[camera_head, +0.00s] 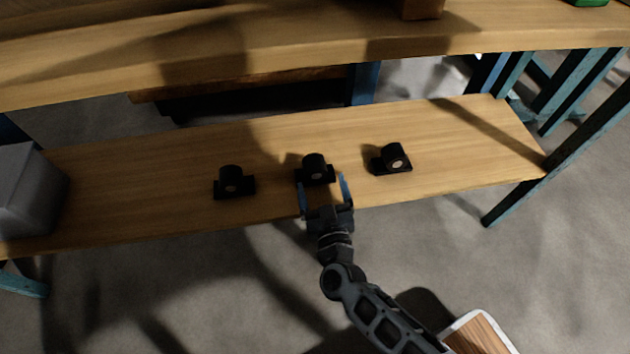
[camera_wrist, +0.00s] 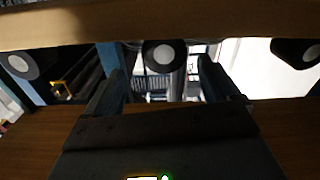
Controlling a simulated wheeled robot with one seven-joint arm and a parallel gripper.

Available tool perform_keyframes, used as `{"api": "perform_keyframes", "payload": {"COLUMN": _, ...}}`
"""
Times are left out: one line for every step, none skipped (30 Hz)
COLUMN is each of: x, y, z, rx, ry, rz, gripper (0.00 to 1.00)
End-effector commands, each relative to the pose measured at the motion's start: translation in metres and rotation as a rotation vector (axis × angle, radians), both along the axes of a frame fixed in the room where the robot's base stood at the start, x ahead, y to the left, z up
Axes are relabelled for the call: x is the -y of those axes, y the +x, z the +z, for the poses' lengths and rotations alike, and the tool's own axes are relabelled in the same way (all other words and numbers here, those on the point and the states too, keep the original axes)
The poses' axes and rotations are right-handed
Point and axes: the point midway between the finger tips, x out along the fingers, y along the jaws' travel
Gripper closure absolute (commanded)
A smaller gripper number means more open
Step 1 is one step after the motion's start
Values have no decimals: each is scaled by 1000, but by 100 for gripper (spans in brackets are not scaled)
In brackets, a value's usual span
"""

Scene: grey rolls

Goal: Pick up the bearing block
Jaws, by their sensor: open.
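Three black bearing blocks stand in a row on the lower wooden shelf: a left one (camera_head: 233,181), a middle one (camera_head: 315,168) and a right one (camera_head: 393,157). Each has a round housing with a pale centre on a flat base. My gripper (camera_head: 323,182) is open at the shelf's front edge, its blue fingertips close to the middle block's base. Contact cannot be told. In the wrist view, the middle block's round face (camera_wrist: 164,55) shows ahead between the open fingers (camera_wrist: 160,75). The other blocks show partly at the sides.
The lower shelf (camera_head: 460,160) has bare wood right of the blocks. A grey box (camera_head: 25,190) stands at its left end. The upper wooden top (camera_head: 290,45) overhangs behind. Blue legs (camera_head: 560,150) stand at the right. Grey floor lies in front.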

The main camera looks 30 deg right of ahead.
Motion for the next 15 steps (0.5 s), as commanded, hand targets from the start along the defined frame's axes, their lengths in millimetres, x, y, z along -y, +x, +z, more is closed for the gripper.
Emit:
{"api": "perform_keyframes", "payload": {"x": 1, "y": 6, "z": -5, "rx": -1, "ry": -5, "rz": -4, "gripper": 11}}
{"api": "perform_keyframes", "payload": {"x": 1, "y": 8, "z": -6, "rx": -2, "ry": -7, "rz": -7, "gripper": 11}}
{"api": "perform_keyframes", "payload": {"x": 2, "y": 11, "z": -7, "rx": -2, "ry": -8, "rz": -9, "gripper": 11}}
{"api": "perform_keyframes", "payload": {"x": 3, "y": 13, "z": -7, "rx": -2, "ry": -9, "rz": -10, "gripper": 11}}
{"api": "perform_keyframes", "payload": {"x": 4, "y": 16, "z": -7, "rx": -2, "ry": -9, "rz": -11, "gripper": 11}}
{"api": "perform_keyframes", "payload": {"x": 5, "y": 20, "z": -7, "rx": -2, "ry": -10, "rz": -11, "gripper": 11}}
{"api": "perform_keyframes", "payload": {"x": 6, "y": 24, "z": -7, "rx": -1, "ry": -10, "rz": -11, "gripper": 11}}
{"api": "perform_keyframes", "payload": {"x": 7, "y": 27, "z": -7, "rx": -2, "ry": -11, "rz": -11, "gripper": 11}}
{"api": "perform_keyframes", "payload": {"x": 8, "y": 30, "z": -7, "rx": -3, "ry": -11, "rz": -11, "gripper": 11}}
{"api": "perform_keyframes", "payload": {"x": 9, "y": 33, "z": -7, "rx": -2, "ry": -10, "rz": -11, "gripper": 11}}
{"api": "perform_keyframes", "payload": {"x": 9, "y": 35, "z": -8, "rx": -3, "ry": -9, "rz": -10, "gripper": 11}}
{"api": "perform_keyframes", "payload": {"x": 10, "y": 37, "z": -8, "rx": -3, "ry": -8, "rz": -10, "gripper": 11}}
{"api": "perform_keyframes", "payload": {"x": 10, "y": 39, "z": -8, "rx": -3, "ry": -8, "rz": -10, "gripper": 11}}
{"api": "perform_keyframes", "payload": {"x": 11, "y": 41, "z": -9, "rx": -2, "ry": -9, "rz": -10, "gripper": 11}}
{"api": "perform_keyframes", "payload": {"x": 11, "y": 44, "z": -10, "rx": -2, "ry": -9, "rz": -10, "gripper": 11}}
